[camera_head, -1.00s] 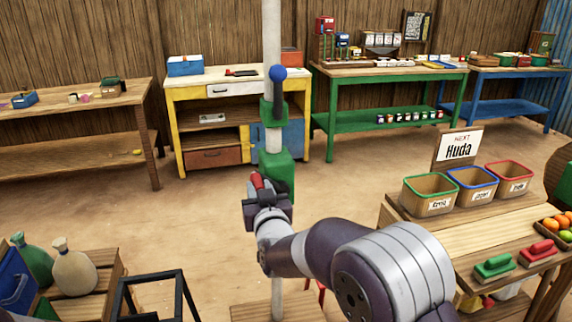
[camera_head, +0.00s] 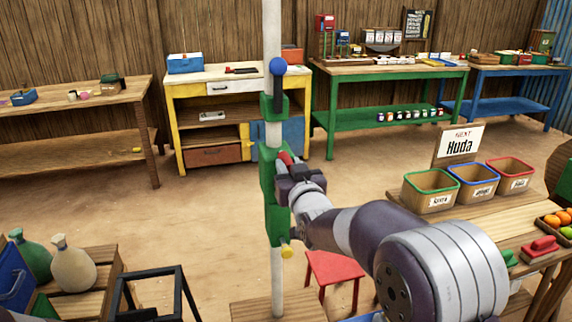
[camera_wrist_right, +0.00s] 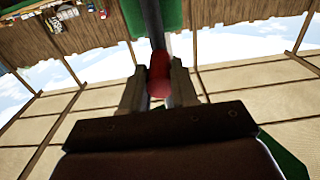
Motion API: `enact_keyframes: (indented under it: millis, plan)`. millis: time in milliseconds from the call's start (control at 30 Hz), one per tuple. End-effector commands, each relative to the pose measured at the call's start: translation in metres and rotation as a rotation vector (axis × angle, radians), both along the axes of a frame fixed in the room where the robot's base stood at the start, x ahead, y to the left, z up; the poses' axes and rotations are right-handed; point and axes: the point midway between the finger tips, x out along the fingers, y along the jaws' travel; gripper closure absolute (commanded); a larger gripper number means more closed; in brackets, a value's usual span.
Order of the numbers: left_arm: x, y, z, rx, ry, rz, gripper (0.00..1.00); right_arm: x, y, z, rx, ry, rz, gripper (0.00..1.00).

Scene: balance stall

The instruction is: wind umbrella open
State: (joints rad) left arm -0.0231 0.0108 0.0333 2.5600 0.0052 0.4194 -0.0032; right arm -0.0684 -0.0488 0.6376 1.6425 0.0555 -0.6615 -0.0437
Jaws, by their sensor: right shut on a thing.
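The umbrella's white pole (camera_head: 273,215) stands upright on a wooden base (camera_head: 280,306), with its top out of the head view. A green winding housing (camera_head: 270,180) is on the pole, with a green collar carrying a blue-knobbed lever (camera_head: 278,68) above it. My right gripper (camera_head: 288,162) is at the right side of the housing, shut on the red crank handle (camera_head: 285,158). In the right wrist view the red handle (camera_wrist_right: 159,75) lies between the two fingers. A yellow knob (camera_head: 287,251) shows low on the housing. The canopy and my left gripper are out of view.
A wooden counter (camera_head: 505,222) with bins and a "Huda" sign (camera_head: 459,143) stands at the right. A red stool (camera_head: 335,268) is just right of the pole. A black frame (camera_head: 160,290) and sacks (camera_head: 73,262) are at lower left. Open floor lies left of the pole.

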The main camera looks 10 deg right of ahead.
Motion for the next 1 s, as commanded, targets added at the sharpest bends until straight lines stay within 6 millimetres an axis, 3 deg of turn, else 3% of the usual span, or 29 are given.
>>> enact_keyframes:
  millis: [133,167,233,567,1000]
  plan:
    - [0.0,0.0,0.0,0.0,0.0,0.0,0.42,0.0,0.0,0.003,0.001,-0.005,-0.001,0.98]
    - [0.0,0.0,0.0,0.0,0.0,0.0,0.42,0.0,0.0,0.003,0.001,-0.005,-0.001,0.68]
    - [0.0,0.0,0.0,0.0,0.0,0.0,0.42,0.0,0.0,0.002,0.001,-0.005,-0.001,0.45]
    - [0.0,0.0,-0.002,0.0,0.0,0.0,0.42,-0.004,0.0,-0.001,0.001,-0.001,0.0,0.45]
    - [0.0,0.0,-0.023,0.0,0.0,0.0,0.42,-0.063,-0.002,-0.002,0.001,-0.001,0.0,0.45]
